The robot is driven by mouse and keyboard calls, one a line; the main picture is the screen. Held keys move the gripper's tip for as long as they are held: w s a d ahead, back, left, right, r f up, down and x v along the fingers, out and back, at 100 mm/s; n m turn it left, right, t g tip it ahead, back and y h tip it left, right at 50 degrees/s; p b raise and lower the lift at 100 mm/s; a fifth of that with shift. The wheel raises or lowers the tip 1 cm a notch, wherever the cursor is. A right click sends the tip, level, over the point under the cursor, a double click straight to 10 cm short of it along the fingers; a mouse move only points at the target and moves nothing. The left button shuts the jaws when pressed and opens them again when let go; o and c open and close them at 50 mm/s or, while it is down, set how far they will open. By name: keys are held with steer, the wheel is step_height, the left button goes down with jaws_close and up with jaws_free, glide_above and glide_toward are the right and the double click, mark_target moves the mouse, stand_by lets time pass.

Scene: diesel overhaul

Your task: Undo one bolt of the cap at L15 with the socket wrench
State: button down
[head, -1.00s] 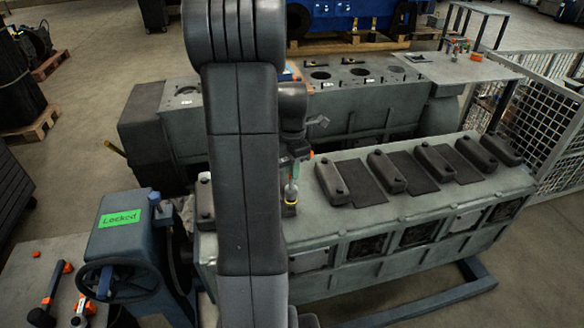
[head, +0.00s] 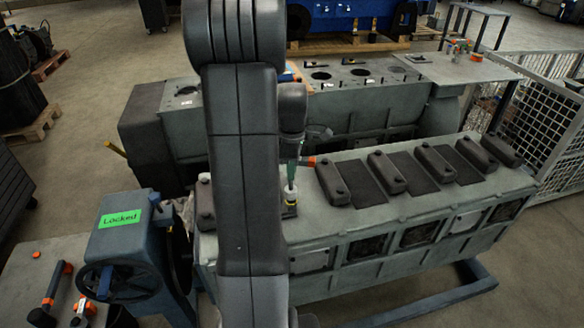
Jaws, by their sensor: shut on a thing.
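My gripper (head: 291,160) is shut on the socket wrench (head: 290,180), partly hidden by my arm. The wrench stands about upright, with a green shaft, a whitish lower part and an orange end (head: 307,161) pointing right. Its lower end is at a dark cap (head: 290,209) on top of the near grey engine block (head: 420,205); whether the socket sits on the bolt head cannot be told. My arm covers most of this cap. No L15 label is readable.
More dark caps (head: 387,173) and flat dark plates (head: 411,171) line the block top to the right. A blue stand (head: 122,240) with a handwheel and green "Locked" sign is at left. Tools with orange ends (head: 56,285) lie on the front-left table. A second block (head: 350,105) stands behind.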

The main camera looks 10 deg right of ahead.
steer(key=m, duration=0.7)
steer(key=shift+a, duration=0.1)
steer(key=m, duration=1.2)
steer(key=shift+a+m, duration=0.1)
steer(key=shift+m, duration=3.1)
